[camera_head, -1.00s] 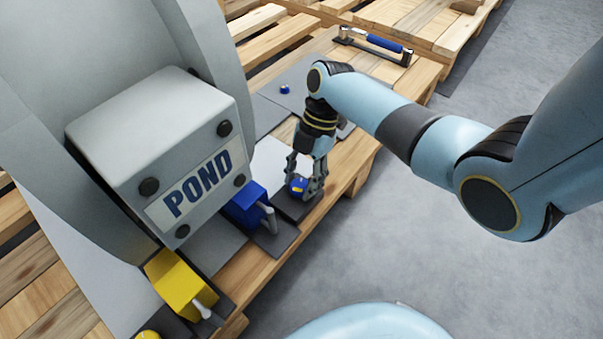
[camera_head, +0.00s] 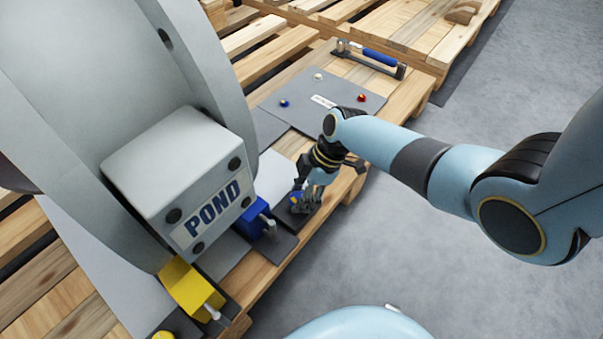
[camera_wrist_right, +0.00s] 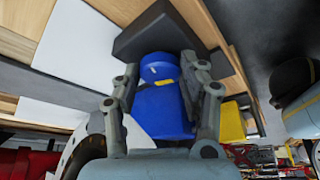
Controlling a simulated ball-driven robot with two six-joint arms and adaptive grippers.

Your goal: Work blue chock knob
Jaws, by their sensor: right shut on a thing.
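The blue knob (camera_head: 295,197) with a yellow mark sits on a dark plate (camera_head: 291,222) near the pallet's front edge, mostly hidden by my fingers in the head view. My right gripper (camera_head: 301,204) is shut on it, with its wrist tilted up to the right. In the right wrist view the blue knob (camera_wrist_right: 160,110) with its yellow stripe lies between the two fingers of my right gripper (camera_wrist_right: 162,88). My left gripper is in neither view.
A blue box (camera_head: 252,222) with a grey lever stands just left of the knob. A grey POND box (camera_head: 180,170) and a yellow box (camera_head: 187,287) are farther left. Behind lies a grey board (camera_head: 315,88) with small coloured buttons, and a blue-handled bar (camera_head: 379,57). Floor at right is clear.

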